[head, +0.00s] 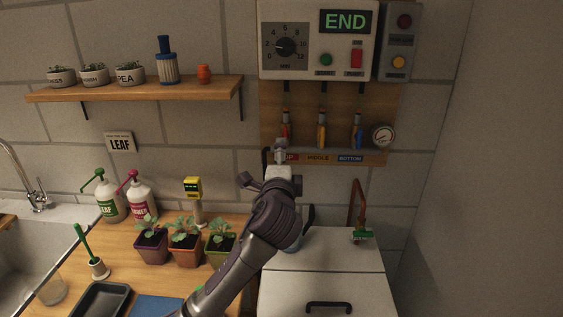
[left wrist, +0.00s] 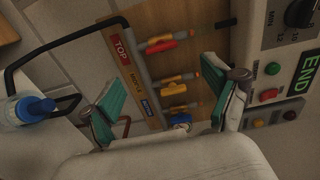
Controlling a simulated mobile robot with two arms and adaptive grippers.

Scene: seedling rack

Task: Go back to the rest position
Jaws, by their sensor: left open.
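My left gripper (head: 280,152) is raised in front of the wooden valve board (head: 390,105), near its lower left corner. In the left wrist view its two green-padded fingers (left wrist: 168,100) stand wide apart with nothing between them touching the pads. The board carries a red-handled valve (left wrist: 161,46), a yellow-handled valve (left wrist: 172,89) and a blue-handled valve (head: 357,132), above the TOP, MIDDLE and BOTTOM labels. My left arm hides part of the cabinet and the counter's right end. My right gripper is not in view.
A control box (head: 340,65) above the board reads END. Potted seedlings (head: 186,250), spray bottles (head: 142,197) and a yellow meter (head: 193,187) stand on the counter left of my arm. A blue-capped bottle (left wrist: 35,108) and a white cabinet (head: 335,252) are close by. Open wall lies right.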

